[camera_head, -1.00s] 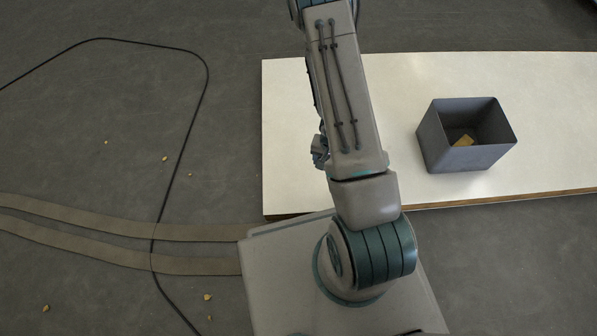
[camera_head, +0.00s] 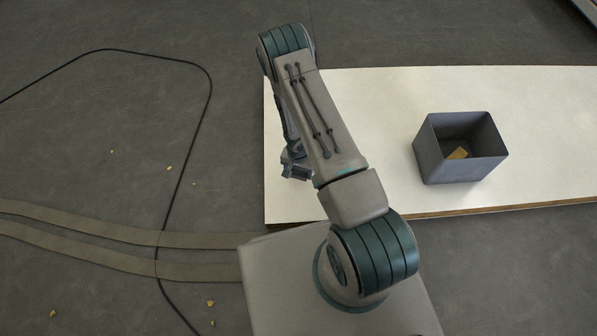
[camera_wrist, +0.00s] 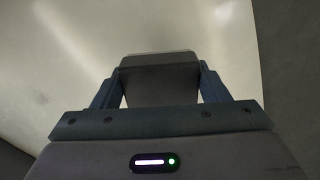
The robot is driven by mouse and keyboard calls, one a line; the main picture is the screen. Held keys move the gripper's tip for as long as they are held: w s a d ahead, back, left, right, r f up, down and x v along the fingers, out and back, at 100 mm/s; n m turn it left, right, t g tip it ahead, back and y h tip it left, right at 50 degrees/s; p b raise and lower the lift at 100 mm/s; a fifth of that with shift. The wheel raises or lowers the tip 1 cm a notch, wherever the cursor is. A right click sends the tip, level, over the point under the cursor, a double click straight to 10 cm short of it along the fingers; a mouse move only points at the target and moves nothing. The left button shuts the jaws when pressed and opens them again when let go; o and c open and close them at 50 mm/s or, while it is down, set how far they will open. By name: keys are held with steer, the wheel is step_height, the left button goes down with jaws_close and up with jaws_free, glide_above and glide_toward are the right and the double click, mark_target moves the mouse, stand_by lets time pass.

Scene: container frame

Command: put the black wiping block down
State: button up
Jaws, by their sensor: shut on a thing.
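The black wiping block (camera_wrist: 160,88) shows dark grey in the wrist view, between the two blue-grey fingers of my gripper (camera_wrist: 162,68). The gripper is shut on it. Pale table surface shows beyond the block; I cannot tell whether the block touches it. In the head view my gripper (camera_head: 296,168) is over the left part of the white table (camera_head: 380,90), partly hidden by my arm. The block cannot be made out clearly there.
An open grey bin (camera_head: 455,172) with a yellowish piece (camera_head: 458,153) inside stands on the table, right of my arm. The table between arm and bin is clear. A black cable (camera_head: 190,135), flat strips (camera_head: 90,222) and small crumbs lie on the floor at left.

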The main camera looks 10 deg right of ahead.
mark_target(298, 176)
steer(key=shift+f+b, duration=1.6)
steer(key=shift+f, duration=0.35)
steer(key=shift+f, duration=0.1)
steer(key=shift+f, duration=0.15)
steer(key=o, duration=1)
steer(key=shift+o, duration=0.2)
